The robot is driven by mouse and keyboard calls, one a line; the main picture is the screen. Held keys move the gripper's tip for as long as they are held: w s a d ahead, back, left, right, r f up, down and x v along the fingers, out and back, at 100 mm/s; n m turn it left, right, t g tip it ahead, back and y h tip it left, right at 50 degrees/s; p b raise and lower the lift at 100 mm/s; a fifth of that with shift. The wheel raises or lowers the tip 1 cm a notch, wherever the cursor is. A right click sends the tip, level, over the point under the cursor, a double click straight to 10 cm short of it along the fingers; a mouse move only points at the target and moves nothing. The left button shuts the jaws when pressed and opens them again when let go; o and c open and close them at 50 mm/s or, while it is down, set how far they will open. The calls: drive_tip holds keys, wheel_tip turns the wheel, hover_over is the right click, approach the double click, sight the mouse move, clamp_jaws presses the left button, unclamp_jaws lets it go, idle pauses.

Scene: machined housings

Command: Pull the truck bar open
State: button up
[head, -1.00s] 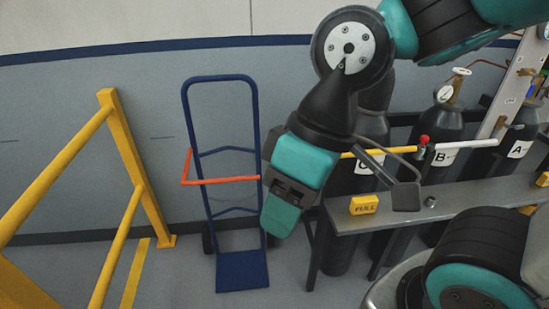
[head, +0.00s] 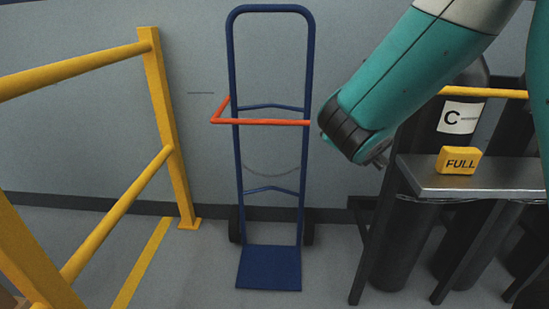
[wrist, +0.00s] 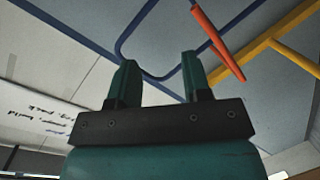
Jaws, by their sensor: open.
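The truck bar (head: 270,122) is a thin orange-red bar across the blue hand truck (head: 309,70), bent at its left end. The truck stands upright against the grey wall. My arm ends just right of the bar in the head view; the jaws are not clearly visible there. In the wrist view my gripper (wrist: 157,68) has its two teal fingers apart with nothing between them. The bar (wrist: 219,47) shows there up and right of the right finger, apart from it. Part of the truck's blue frame (wrist: 132,28) shows beyond the fingers.
A yellow railing (head: 168,120) stands left of the truck. At right is a grey bench (head: 480,180) with a yellow FULL block (head: 459,160). A dark cylinder marked C (head: 463,95) stands behind it. Floor in front of the truck is clear.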

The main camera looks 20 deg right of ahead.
wheel_tip(320, 180, down, 7)
drive_tip(key=w+a+n+t+y+b, duration=0.1)
drive_tip(key=w+a+n+t+b, duration=0.15)
drive_tip(key=n+b, duration=0.3)
drive_tip(key=n+t+y+b, duration=0.3)
drive_tip(key=n+y+b, duration=0.2)
drive_tip(key=n+b, duration=0.1)
approach(277, 124)
drive_tip(key=shift+n, duration=0.25)
drive_tip(key=p+x, duration=0.2)
drive_tip(key=p, duration=0.7)
drive_tip(key=r+p+x, duration=0.1)
drive_tip(key=p+x, duration=0.1)
drive_tip(key=p, duration=0.8)
drive_tip(key=shift+w, duration=0.25)
drive_tip(key=w+p, duration=0.1)
drive_tip(key=p, duration=0.4)
drive_tip(key=p+x, duration=0.2)
drive_tip(key=p, duration=0.3)
drive_tip(key=shift+w+a+r+p, duration=0.1)
drive_tip(key=shift+w+r+p, duration=0.1)
drive_tip(key=shift+w+p, duration=0.15)
drive_tip(key=shift+w+f, duration=0.3)
drive_tip(key=shift+w, duration=0.1)
drive_tip(key=shift+x, duration=1.05)
drive_tip(key=shift+f, duration=0.1)
